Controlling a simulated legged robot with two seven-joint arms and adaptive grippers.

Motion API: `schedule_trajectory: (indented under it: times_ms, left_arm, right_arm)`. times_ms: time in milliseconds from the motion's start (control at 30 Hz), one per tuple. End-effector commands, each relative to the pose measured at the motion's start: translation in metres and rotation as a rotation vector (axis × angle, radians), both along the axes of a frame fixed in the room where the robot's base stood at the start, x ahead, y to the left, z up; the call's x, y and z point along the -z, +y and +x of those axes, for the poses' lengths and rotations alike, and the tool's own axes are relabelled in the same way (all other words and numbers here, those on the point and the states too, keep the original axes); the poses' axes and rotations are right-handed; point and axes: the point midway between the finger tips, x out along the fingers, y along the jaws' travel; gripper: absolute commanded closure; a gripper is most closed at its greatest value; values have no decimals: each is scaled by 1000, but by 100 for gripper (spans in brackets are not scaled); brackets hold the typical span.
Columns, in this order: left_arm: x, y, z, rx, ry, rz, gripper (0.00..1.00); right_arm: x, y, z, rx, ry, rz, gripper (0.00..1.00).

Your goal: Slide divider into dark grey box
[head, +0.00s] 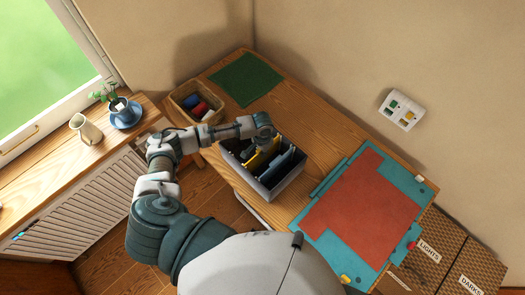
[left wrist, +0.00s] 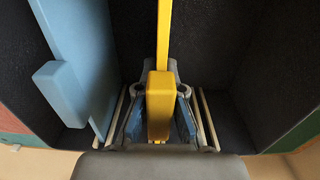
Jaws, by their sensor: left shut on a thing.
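The dark grey box (head: 287,186) stands open-topped on the wooden table; its dark inside fills much of the left wrist view (left wrist: 245,60). The yellow divider (head: 258,160) is upright at the box, partly hidden by my arm. In the left wrist view its tab (left wrist: 160,105) sits between my fingers. My left gripper (left wrist: 160,122) is shut on that tab, over the box. A blue divider (left wrist: 75,60) with its own tab stands beside it, apart from the fingers; it also shows in the head view (head: 277,167). The divider's lower edge is hidden. My right gripper is not in view.
A basket (head: 180,98) with coloured items and a green mat (head: 246,79) lie behind the box. A teal board with a red mat (head: 365,205) lies right of it. A jug (head: 86,129) and potted plant (head: 123,112) stand on the window ledge.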

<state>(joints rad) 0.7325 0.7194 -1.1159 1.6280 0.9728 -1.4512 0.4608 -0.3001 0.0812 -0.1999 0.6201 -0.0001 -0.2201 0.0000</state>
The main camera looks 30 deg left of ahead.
Motion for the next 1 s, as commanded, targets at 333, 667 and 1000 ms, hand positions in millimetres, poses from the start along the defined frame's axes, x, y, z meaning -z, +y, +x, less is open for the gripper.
schedule_trajectory:
  times_ms: [333,667,1000]
  left_arm:
    - [5,0,0,-1,0,-1,100]
    - [5,0,0,0,0,0,64]
    - [-2,0,1,0,-1,0,64]
  right_arm:
    - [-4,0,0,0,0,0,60]
    - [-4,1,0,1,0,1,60]
    - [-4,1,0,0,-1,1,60]
